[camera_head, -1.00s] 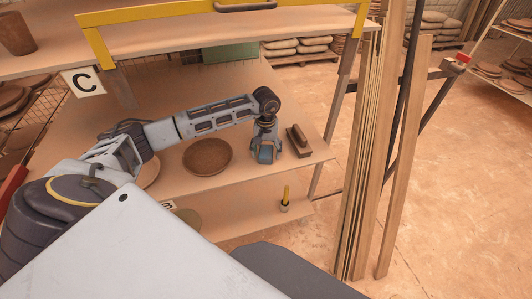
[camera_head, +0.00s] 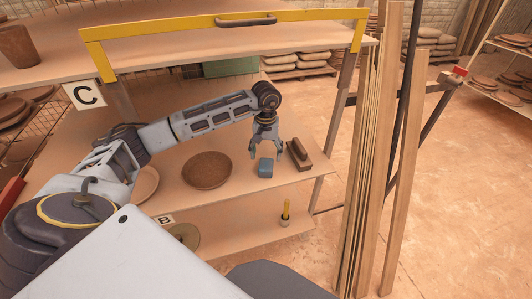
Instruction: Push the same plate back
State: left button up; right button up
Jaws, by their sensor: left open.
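A dark brown round plate (camera_head: 207,170), dish-like with a raised rim, rests on the middle shelf (camera_head: 300,178). A paler plate (camera_head: 147,183) lies to its left, partly hidden by my left arm. My left gripper (camera_head: 266,154) points down over the shelf, to the right of the brown plate and apart from it. Its fingers are open and empty. A small blue block (camera_head: 264,168) sits on the shelf just below the fingertips. My right gripper is not in view.
A brush-like block with a dark handle (camera_head: 299,154) lies right of the gripper. The upper shelf with a yellow rail (camera_head: 225,19) runs above. Upright wooden planks (camera_head: 370,160) stand at the right. A yellow-handled tool (camera_head: 286,212) and a greenish disc (camera_head: 185,235) are below.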

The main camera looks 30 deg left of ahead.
aim_at(147, 181)
jog(key=u, duration=2.45)
